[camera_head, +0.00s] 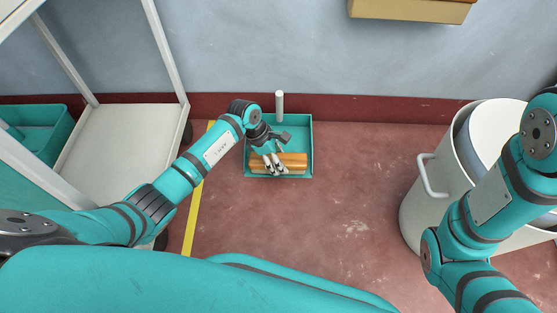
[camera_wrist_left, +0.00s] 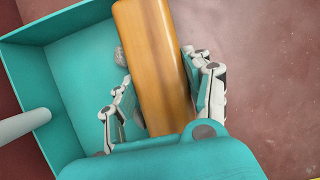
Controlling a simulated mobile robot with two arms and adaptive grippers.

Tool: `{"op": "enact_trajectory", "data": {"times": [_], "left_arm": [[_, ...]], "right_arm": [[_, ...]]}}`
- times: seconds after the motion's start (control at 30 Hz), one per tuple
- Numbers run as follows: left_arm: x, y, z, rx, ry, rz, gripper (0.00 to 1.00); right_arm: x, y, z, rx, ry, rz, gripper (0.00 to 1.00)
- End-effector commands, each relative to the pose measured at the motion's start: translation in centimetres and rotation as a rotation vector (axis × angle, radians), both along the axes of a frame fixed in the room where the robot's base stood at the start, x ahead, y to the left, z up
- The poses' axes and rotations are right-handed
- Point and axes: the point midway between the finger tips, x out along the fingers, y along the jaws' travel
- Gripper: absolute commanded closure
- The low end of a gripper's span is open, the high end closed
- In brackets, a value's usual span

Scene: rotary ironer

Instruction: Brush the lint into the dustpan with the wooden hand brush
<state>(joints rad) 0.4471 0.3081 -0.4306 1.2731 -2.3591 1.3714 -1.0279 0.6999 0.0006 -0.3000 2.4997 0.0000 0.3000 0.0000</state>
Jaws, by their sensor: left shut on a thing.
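The teal dustpan (camera_head: 301,130) lies on the floor by the wall, its pale handle (camera_head: 279,105) on the wall side. My left gripper (camera_head: 273,163) is over its open front side and shut on the wooden hand brush (camera_head: 294,160). In the left wrist view the fingers (camera_wrist_left: 168,82) sit on both sides of the orange-brown brush block (camera_wrist_left: 150,55). The brush's bristles are hidden. A grey clump of lint (camera_wrist_left: 120,56) lies in the dustpan (camera_wrist_left: 72,60) beside the brush. A second grey bit (camera_wrist_left: 138,118) shows between finger and brush. My right gripper is out of view.
A white-framed cart (camera_head: 125,140) and a teal bin (camera_head: 40,135) stand at the left. A yellow floor line (camera_head: 194,215) runs beside the cart. A large pale drum with a handle (camera_head: 415,205) stands at the right. The red floor between drum and dustpan is clear, with pale scuffs.

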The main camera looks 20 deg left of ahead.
Motion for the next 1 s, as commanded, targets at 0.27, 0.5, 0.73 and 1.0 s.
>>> {"op": "enact_trajectory", "data": {"times": [0.27, 0.5, 0.73, 1.0], "left_arm": [[1.7, 0.5, -0.2, 0.002, -0.002, 0.001, 0.75], [2.8, 0.8, -0.1, 0.001, -0.002, 0.001, 0.75], [3.0, 0.8, 0.0, -0.001, -0.001, 0.000, 0.75], [2.9, 0.8, 0.5, 0.000, -0.001, 0.000, 0.75]], "right_arm": [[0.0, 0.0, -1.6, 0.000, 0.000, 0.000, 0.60], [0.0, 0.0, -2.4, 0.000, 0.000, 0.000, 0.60], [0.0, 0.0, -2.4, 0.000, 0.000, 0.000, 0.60], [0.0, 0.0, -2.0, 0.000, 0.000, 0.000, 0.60]]}}
